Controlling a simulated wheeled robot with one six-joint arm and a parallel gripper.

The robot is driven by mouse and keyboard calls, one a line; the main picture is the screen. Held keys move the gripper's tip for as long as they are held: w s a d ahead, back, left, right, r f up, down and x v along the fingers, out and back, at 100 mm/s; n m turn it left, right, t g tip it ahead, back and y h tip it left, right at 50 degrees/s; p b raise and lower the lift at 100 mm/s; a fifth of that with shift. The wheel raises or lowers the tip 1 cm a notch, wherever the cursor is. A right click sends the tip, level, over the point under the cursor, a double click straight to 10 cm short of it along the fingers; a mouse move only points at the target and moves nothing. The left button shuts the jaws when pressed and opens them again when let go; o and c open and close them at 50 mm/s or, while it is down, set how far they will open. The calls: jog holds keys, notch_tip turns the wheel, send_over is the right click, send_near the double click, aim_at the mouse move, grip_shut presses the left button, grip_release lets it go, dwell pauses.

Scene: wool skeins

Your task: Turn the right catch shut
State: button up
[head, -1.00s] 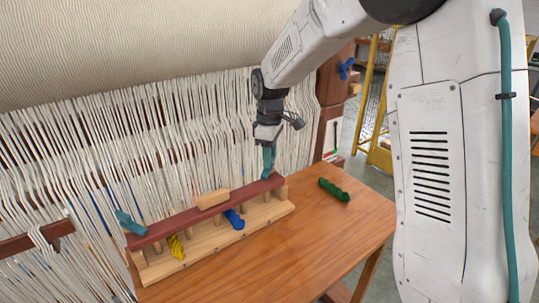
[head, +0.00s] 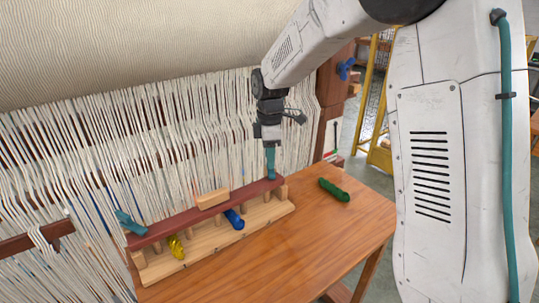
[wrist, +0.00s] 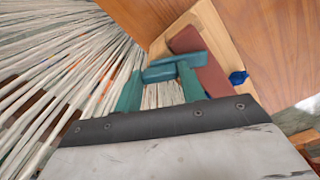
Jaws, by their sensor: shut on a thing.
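The teal right catch (wrist: 172,70) is at the right end of the dark red bar (head: 240,197). In the wrist view it lies crosswise over the bar. My gripper (head: 270,172), with teal fingers, points down at that end and is shut on the catch. In the head view the fingers hide most of the catch, so its exact angle is hard to tell there. The teal left catch (head: 130,222) sits at the bar's left end, set across it. The bar lies along the top of a pale wooden rack (head: 215,232).
A yellow skein (head: 176,247) and a blue skein (head: 234,219) are in the rack. A green skein (head: 334,189) lies on the table (head: 330,228), whose right part is mostly clear. Loom threads (head: 190,140) hang close behind.

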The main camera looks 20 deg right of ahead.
jog(key=o, duration=1)
jog(key=shift+r, duration=0.15)
notch_tip(320, 180, up, 8)
jog(key=shift+f, duration=0.2)
jog(key=shift+s+f+m, duration=0.1)
jog(key=shift+s+m, duration=0.05)
jog(key=shift+m, duration=0.55)
jog(key=s+m, duration=0.4)
jog(key=s, duration=0.7)
jog(key=s+d+r+m, duration=0.1)
jog(key=s+m, duration=0.4)
jog(key=s, duration=0.7)
jog(key=s+d+r+m+t, duration=0.1)
jog(key=s+m, duration=0.3)
jog(key=s, duration=0.8)
jog(key=shift+s+d+m, duration=0.2)
jog(key=shift+s+m, duration=0.05)
jog(key=shift+m, duration=0.15)
